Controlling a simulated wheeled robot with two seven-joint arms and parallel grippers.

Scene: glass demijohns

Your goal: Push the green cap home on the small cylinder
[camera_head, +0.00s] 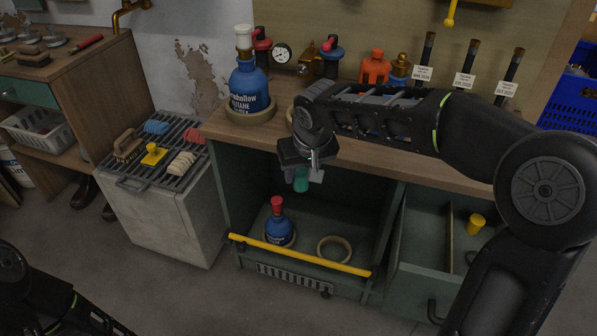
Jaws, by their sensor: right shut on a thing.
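My right gripper (303,177) points down above the open lower compartment and is shut on a green cap (301,183), partly hidden between the fingers. A small blue cylinder (279,231) with a red top stands upright in a ring on the compartment floor, below and left of the gripper. The green cap is well above the cylinder and apart from it. Part of my left arm (30,290) shows at the lower left; its gripper is out of the picture.
A yellow bar (300,256) runs across the compartment's front. An empty ring (334,249) lies right of the small cylinder. A large blue cylinder (248,88) with a white top stands on the counter. A yellow piece (476,223) is in the right drawer.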

